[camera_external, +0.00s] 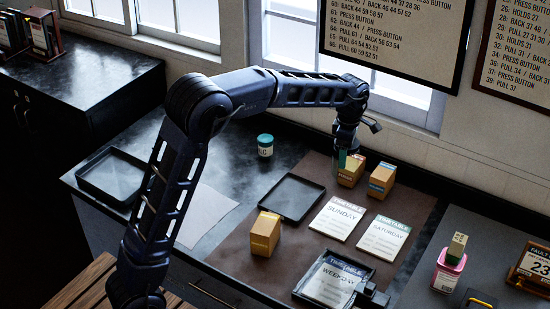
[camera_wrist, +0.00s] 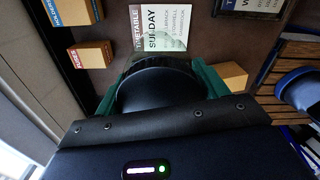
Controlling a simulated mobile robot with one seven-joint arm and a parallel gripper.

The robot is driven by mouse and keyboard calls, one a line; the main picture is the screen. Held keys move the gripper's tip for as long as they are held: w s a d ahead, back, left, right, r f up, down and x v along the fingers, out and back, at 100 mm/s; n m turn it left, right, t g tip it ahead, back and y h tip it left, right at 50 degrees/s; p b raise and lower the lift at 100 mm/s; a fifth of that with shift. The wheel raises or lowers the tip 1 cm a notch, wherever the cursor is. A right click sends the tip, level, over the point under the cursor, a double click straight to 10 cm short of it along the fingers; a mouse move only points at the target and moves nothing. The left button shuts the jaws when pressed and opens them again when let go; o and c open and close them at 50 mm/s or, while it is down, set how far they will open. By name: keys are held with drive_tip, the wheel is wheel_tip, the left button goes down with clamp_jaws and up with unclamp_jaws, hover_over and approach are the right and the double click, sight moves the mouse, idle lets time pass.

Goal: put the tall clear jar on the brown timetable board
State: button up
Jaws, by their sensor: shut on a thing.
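The brown timetable board (camera_external: 295,258) lies on the dark counter, with printed cards and tan boxes on it. My gripper (camera_external: 346,160) is above the board's back part, close to two tan boxes. In the wrist view its green fingers (camera_wrist: 155,88) are shut on a round thing with a dark rim, seen from above, which appears to be the tall clear jar (camera_wrist: 158,78). The jar's lower body is mostly hidden there. In the external view I cannot make the jar out clearly at the fingers, nor tell its height over the board.
Tan boxes stand at the board's back (camera_external: 382,180) and front left (camera_external: 264,234). Sunday (camera_external: 338,218) and Saturday (camera_external: 383,240) cards lie midway; a Weekday card (camera_external: 330,282) lies in front. A black tray (camera_external: 291,198) and a teal-lidded jar (camera_external: 265,146) are left of my gripper.

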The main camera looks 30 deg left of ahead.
wheel_tip(320, 180, down, 19)
drive_tip(key=shift+r, duration=0.2)
idle(0.4)
drive_tip(key=shift+f, duration=0.15)
drive_tip(key=o, duration=1.1)
drive_tip(key=shift+o, duration=0.2)
